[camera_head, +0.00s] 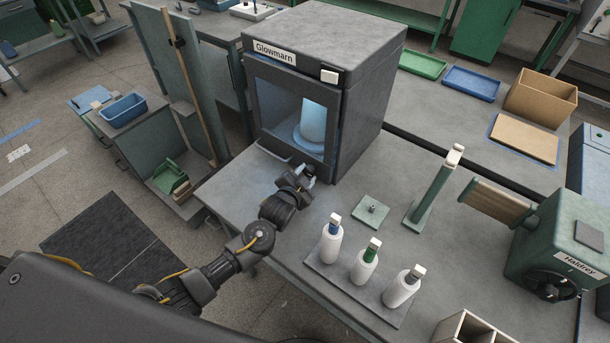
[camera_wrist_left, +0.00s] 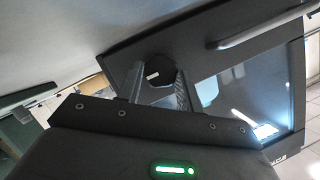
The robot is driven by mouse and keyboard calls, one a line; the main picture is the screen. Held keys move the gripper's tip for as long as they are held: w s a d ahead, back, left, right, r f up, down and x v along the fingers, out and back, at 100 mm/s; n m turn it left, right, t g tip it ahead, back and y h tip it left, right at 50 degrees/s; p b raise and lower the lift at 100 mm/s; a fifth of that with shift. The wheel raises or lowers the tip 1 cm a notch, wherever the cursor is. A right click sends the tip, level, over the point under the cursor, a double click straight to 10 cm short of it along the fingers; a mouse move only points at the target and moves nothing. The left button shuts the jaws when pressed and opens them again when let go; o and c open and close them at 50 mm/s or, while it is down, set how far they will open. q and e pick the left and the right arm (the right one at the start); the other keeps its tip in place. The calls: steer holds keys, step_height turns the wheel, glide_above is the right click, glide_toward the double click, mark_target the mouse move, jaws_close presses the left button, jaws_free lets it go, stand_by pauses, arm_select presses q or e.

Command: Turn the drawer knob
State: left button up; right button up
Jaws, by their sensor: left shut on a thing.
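The dark round knob (camera_wrist_left: 159,70) is on the front of the grey Glowmarn cabinet (camera_head: 370,95), at the lower right below its window door. It has a short white mark, nearly level in the left wrist view. My left gripper (camera_head: 307,177) reaches the knob from the front. In the left wrist view my left gripper (camera_wrist_left: 160,88) has one finger on each side of the knob and is shut on it. In the head view the gripper mostly hides the knob. My right gripper is in neither view.
The cabinet's door handle (camera_wrist_left: 258,32) is close to the left gripper. A rack (camera_head: 330,278) with three white bottles is to the right of my arm. A green Haldrey machine (camera_head: 560,245) stands farther right.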

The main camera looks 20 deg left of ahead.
arm_select(q)
steer(key=o, duration=1)
steer(key=b+v, duration=0.1)
steer(key=v, duration=0.9)
steer(key=shift+s+r, duration=0.1)
steer(key=shift+s, duration=0.25)
